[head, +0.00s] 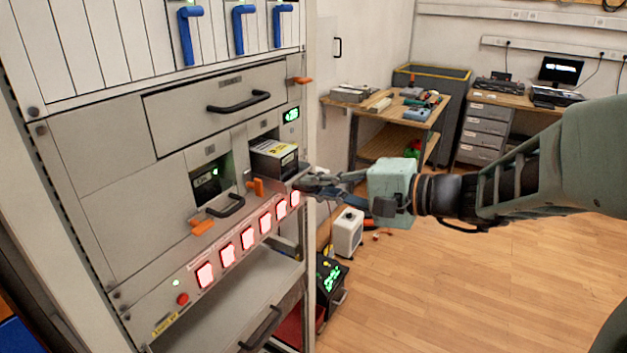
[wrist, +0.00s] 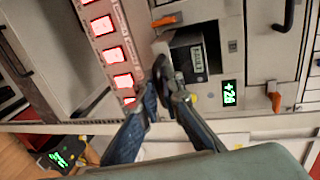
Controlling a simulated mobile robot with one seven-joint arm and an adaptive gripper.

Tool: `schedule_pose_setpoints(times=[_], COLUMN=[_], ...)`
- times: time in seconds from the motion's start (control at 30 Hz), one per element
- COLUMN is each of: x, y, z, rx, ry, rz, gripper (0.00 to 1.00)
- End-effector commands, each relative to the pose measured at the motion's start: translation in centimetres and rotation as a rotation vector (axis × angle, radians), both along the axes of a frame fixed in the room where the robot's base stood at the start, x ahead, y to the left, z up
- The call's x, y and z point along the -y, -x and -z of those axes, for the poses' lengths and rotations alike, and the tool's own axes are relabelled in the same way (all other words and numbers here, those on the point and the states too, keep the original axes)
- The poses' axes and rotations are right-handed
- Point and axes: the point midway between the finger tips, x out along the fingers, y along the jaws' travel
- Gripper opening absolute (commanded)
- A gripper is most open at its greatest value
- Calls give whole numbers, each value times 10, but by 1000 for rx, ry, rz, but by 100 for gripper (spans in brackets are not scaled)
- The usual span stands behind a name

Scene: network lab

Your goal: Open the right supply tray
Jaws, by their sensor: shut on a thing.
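The right supply tray (head: 290,180) sits in the right bay of the rack and stands partly out of it. A dark box with a pale top (head: 274,158) rests in it; the box also shows in the wrist view (wrist: 193,58). My gripper (head: 306,184) is at the tray's front, with its fingers closed around the tray's dark handle, which they mostly hide. In the wrist view my gripper (wrist: 164,82) reaches up to the tray front from below. An orange latch (head: 255,187) is beside the tray.
The left tray with its black handle (head: 228,206) is shut, with an orange latch (head: 202,228) below. A wide drawer (head: 215,103) is above. A row of lit red switches (head: 248,238) runs below. A white box (head: 347,233) stands on the floor; open floor (head: 440,290) lies to the right.

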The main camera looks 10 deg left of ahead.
Motion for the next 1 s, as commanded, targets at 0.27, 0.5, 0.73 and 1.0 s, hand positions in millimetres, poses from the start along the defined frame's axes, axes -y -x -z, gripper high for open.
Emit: schedule_pose_setpoints(times=[0.27,0.5,0.73,1.0], x=[59,98,117,121], y=[22,39,48,50], z=[5,3,2,1], rx=[2,0,-1,-2], ry=[1,1,2,1], rz=[1,-1,-3,-5], gripper=[0,0,0,0])
